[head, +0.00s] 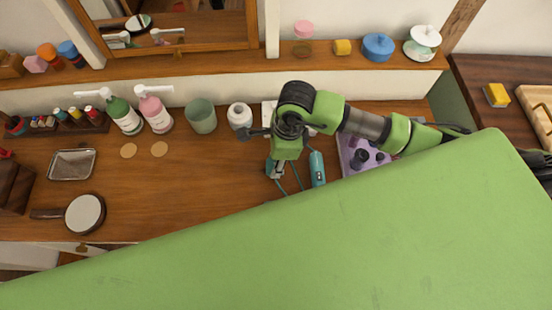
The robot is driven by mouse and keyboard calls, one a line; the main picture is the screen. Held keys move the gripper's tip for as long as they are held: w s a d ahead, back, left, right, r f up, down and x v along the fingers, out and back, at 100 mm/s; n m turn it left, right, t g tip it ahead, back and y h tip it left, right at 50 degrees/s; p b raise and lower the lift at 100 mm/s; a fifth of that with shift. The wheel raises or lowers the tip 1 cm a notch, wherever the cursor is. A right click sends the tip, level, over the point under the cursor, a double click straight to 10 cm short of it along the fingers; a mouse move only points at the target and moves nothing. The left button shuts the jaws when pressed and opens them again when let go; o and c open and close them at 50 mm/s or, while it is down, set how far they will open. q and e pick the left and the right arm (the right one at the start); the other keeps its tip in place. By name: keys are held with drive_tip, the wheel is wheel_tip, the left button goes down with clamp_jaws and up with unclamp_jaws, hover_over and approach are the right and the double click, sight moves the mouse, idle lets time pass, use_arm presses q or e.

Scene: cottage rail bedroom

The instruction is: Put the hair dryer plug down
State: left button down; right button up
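The teal hair dryer (317,168) lies on the wooden dresser top, right of my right gripper. A thin teal cord (297,177) runs on the wood between them. My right gripper (277,172) points down at the dresser top, left of the hair dryer. A small teal piece, perhaps the plug (269,166), shows at its fingertips, where a strand of cord also meets them. The fingers are too small and partly covered by my wrist to show whether they close on it. I cannot tell whether the piece touches the wood. My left gripper is not in view.
A lilac tray (349,156) with dark items lies right of the hair dryer. The wooden top (205,190) is clear to the left, up to a round hand mirror (85,213).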

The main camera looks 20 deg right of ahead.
drive_tip(key=shift+f+b, duration=0.55)
drive_tip(key=o, duration=1.1)
drive_tip(key=shift+r, duration=0.1)
drive_tip(key=shift+r+p, duration=0.25)
drive_tip(key=shift+p, duration=0.1)
drive_tip(key=shift+r+p, duration=0.4)
drive_tip(key=shift+p, duration=0.1)
wheel_tip(320, 180, up, 12)
drive_tip(key=d+b, duration=0.1)
drive_tip(key=b, duration=0.2)
drive_tip(key=shift+s+d+f, duration=0.2)
drive_tip(key=shift+d+f, duration=0.05)
drive_tip(key=shift+d, duration=0.1)
